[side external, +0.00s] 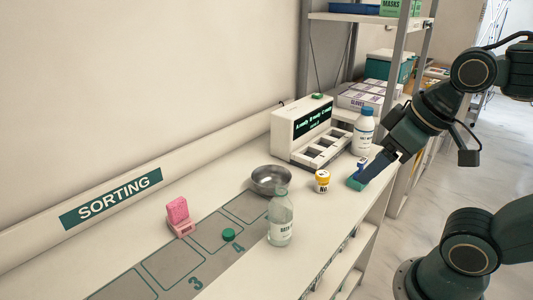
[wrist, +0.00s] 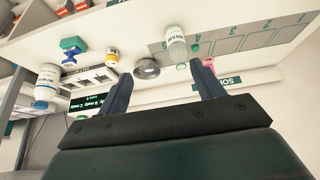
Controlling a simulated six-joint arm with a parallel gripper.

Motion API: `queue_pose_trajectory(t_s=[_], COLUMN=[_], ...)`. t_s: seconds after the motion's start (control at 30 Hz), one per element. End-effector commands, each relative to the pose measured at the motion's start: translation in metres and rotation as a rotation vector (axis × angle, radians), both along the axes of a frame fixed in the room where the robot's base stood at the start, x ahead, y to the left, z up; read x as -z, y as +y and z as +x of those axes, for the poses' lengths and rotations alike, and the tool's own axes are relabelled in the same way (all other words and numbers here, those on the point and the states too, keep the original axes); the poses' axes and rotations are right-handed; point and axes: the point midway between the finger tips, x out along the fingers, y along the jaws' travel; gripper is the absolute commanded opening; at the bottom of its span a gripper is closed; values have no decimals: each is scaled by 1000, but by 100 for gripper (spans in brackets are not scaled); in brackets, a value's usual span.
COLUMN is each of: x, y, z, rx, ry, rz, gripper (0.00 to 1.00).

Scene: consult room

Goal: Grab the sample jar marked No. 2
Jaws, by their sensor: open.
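Two small white jars stand on the counter. One has a yellow lid (side external: 322,181) and a dark mark on its label; it shows in the wrist view (wrist: 112,54) left of my fingers. The other has a blue lid (side external: 362,163), is partly covered by my gripper in the side view, and shows in the wrist view (wrist: 69,62) beside a teal block (wrist: 73,44). I cannot read which is No. 2. My gripper (side external: 370,173) is open and empty at the counter's right edge, its fingers (wrist: 160,72) spread apart with nothing between them.
A metal bowl (side external: 271,180), a clear labelled bottle (side external: 281,222) and a white blue-capped bottle (side external: 363,133) stand nearby. A white display unit (side external: 302,130) is behind.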

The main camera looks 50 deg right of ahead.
Motion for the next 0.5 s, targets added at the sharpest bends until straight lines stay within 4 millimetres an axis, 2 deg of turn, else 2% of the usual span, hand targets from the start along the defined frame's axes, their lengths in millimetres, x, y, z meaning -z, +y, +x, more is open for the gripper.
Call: queue_pose_trajectory(t_s=[0.33,0.5], x=[-1,-3], y=[-1,-4], z=[2,11], rx=[9,57], ry=[3,25], rz=[2,18], gripper=[67,67])
